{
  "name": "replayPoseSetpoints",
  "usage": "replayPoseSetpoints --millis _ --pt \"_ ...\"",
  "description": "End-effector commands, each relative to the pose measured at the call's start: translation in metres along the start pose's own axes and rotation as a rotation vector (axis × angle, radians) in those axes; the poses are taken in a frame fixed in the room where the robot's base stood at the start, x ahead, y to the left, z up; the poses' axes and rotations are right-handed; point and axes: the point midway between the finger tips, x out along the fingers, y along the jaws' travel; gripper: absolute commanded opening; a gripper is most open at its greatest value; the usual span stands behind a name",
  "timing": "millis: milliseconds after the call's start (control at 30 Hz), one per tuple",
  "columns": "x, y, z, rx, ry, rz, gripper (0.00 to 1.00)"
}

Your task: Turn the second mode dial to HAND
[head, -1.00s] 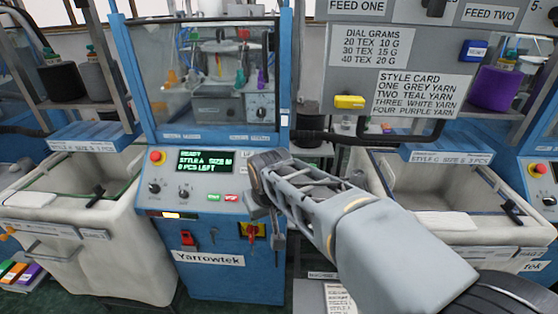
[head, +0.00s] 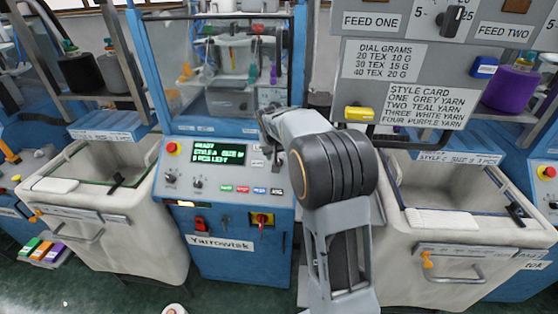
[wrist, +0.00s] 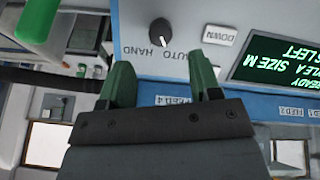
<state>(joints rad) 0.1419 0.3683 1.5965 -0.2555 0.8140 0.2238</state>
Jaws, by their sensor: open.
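A black dial (wrist: 160,32) with a white mark is on the grey panel in the wrist view, which is upside down. Upside-down AUTO and HAND lettering (wrist: 148,52) lies beside it; I cannot tell surely which word the mark points to. My gripper (wrist: 160,80) has two green fingers spread apart and empty, short of the dial, which lies roughly in line with the gap between them. In the head view my wrist (head: 268,125) is at the right end of the blue machine's panel (head: 225,188) and hides the dial there.
A clear window (head: 225,65) rises above the panel.

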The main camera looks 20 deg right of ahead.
Motion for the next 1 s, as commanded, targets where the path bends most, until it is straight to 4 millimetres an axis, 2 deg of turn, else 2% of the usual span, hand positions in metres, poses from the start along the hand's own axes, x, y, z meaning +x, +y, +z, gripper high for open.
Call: replayPoseSetpoints --millis 200,400,867,1000 --pt "0.037 0.0 0.0 0.0 -0.004 0.0 0.58" --pt "0.057 0.0 0.0 -0.001 -0.001 0.0 0.58" --pt "0.066 0.0 0.0 -0.001 0.001 -0.001 0.58" --pt "0.065 0.0 0.0 -0.001 0.001 -0.001 0.45"
